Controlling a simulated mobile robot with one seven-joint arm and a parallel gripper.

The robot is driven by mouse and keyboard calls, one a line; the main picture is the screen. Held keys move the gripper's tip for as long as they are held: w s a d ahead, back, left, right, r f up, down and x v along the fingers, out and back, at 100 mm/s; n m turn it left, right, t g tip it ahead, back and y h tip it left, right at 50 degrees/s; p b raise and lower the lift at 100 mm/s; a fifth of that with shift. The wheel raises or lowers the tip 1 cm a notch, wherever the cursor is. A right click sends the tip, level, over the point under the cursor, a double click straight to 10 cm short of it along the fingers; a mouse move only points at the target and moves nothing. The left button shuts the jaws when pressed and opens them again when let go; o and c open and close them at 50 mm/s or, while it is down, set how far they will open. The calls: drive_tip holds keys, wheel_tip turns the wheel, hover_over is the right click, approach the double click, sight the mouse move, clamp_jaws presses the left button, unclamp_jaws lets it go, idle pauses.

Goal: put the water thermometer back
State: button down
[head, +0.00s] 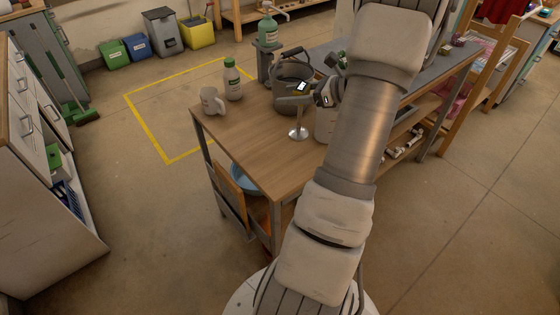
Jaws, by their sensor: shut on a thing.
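My gripper (308,94) is over the wooden table, in front of the dark kettle. It is shut on a small item with a bright white display (301,86), which looks like the water thermometer. Its probe cannot be made out. Just below is a small metal stand with a round base (298,133) and a thin stem. Its top meets the gripper in the picture, and I cannot tell whether they touch. My forearm hides the table to the right of the gripper.
A white container (323,125) is partly behind my arm. The table's front left is clear.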

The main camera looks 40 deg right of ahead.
drive_tip(key=s+d+r+m+h, duration=0.1)
drive_tip(key=s+d+r, duration=0.1)
drive_tip(key=s+d, duration=0.2)
drive_tip(key=w+a+f+b, duration=0.3)
drive_tip(key=w+a+f, duration=0.4)
drive_tip(key=f, duration=0.3)
drive_tip(key=shift+w+a+f, duration=0.25)
drive_tip(key=shift+w+a, duration=0.1)
drive_tip(key=shift+a, duration=0.15)
drive_tip(key=shift+f+b, duration=0.25)
drive_tip(key=shift+b, duration=0.1)
drive_tip(key=shift+c, duration=0.4)
unclamp_jaws()
drive_tip(key=shift+r, duration=0.1)
drive_tip(key=shift+r, duration=0.1)
